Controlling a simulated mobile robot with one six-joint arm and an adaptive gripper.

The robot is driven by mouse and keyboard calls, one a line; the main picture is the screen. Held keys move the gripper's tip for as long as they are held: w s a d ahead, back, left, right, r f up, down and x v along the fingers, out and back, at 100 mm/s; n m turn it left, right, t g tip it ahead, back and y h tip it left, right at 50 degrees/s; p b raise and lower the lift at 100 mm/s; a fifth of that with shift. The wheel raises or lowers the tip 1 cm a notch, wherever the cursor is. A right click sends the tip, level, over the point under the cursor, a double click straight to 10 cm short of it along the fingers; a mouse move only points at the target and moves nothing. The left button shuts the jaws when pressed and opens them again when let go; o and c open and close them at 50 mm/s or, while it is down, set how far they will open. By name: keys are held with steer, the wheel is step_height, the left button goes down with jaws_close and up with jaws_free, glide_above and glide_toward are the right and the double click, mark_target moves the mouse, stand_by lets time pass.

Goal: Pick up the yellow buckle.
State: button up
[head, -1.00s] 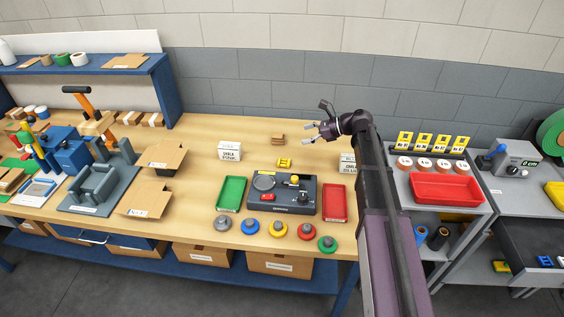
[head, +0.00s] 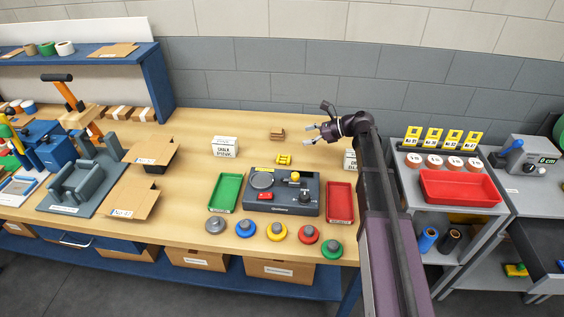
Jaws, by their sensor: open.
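The yellow buckle (head: 284,159) is a small yellow piece on the wooden table, just behind the dark grey device (head: 283,208) with a yellow knob and a red button. My gripper (head: 309,133) is open and empty. In the picture it is above and to the right of the buckle, with its fingers pointing left. The buckle is in plain view and apart from the gripper. How high the gripper is above the table is hard to tell.
A green tray (head: 225,193) and a red tray (head: 341,203) flank the device. Several coloured round knobs line the front edge. A white box (head: 224,146) stands left, brown blocks (head: 277,134) behind. Another white box (head: 350,160) is partly hidden by my arm.

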steer(key=shift+s+r, duration=0.1)
steer(key=shift+a, duration=0.1)
steer(key=b, duration=0.8)
glide_toward(285, 158)
steer(key=shift+x, duration=1.25)
steer(key=shift+a, duration=0.5)
steer(key=shift+a+f, duration=0.1)
steer(key=shift+f, duration=0.15)
steer(key=b+x, duration=0.2)
steer(key=x, duration=0.2)
steer(key=shift+a+f, duration=0.1)
steer(key=shift+a, duration=0.05)
steer(key=shift+b+x, duration=0.4)
steer(key=shift+x, duration=0.5)
